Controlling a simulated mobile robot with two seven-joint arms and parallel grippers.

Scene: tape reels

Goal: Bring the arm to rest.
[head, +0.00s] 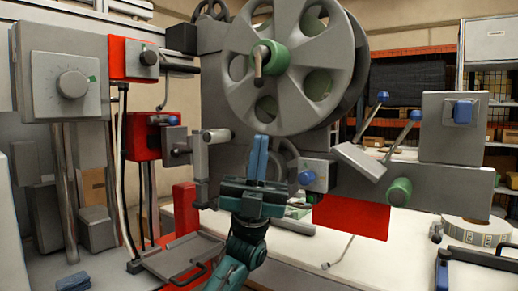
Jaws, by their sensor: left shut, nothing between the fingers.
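My left gripper (258,148) stands upright near the middle of the head view. Its two blue fingers point up and lie together, shut with nothing between them. The arm under it comes up from the bottom edge. The gripper is in front of the grey machine, below the large grey reel (292,100) with its green hub. I cannot tell how far the fingers are from the machine behind them. My right gripper is not in view.
A grey machine with red boxes (132,60) and a dial (72,84) fills the left. A red panel (350,216) and a white table (385,255) lie to the right. A tape reel (478,232) lies at the right edge. Shelves (410,100) stand behind.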

